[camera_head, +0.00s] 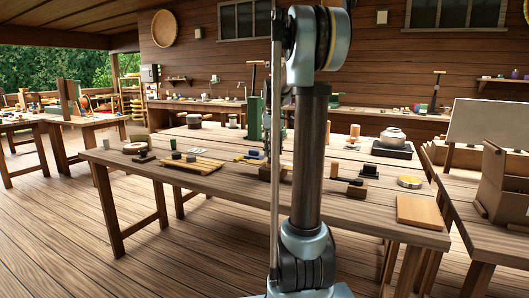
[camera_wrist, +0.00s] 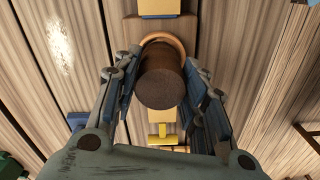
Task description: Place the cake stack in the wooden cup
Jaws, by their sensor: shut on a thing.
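A dark brown cylinder, which I take for the cake stack (camera_wrist: 160,88), is between the two fingers of my gripper (camera_wrist: 160,65) in the wrist view. My gripper is shut on it. A light orange-brown curved rim, apparently the wooden cup (camera_wrist: 166,37), shows just beyond the cylinder's far end. The cylinder hides most of that rim, so I cannot tell whether its far end is inside the cup or above it. In the head view my own arm stands in front of the table, and my gripper and the cylinder cannot be made out.
The long wooden table (camera_head: 340,205) carries a flat board (camera_head: 417,211), a round tin (camera_head: 410,182), a pot (camera_head: 393,135) on a dark base and a slatted tray (camera_head: 193,164). A green upright device (camera_head: 254,118) stands behind. Yellow pieces (camera_wrist: 160,139) lie below in the wrist view.

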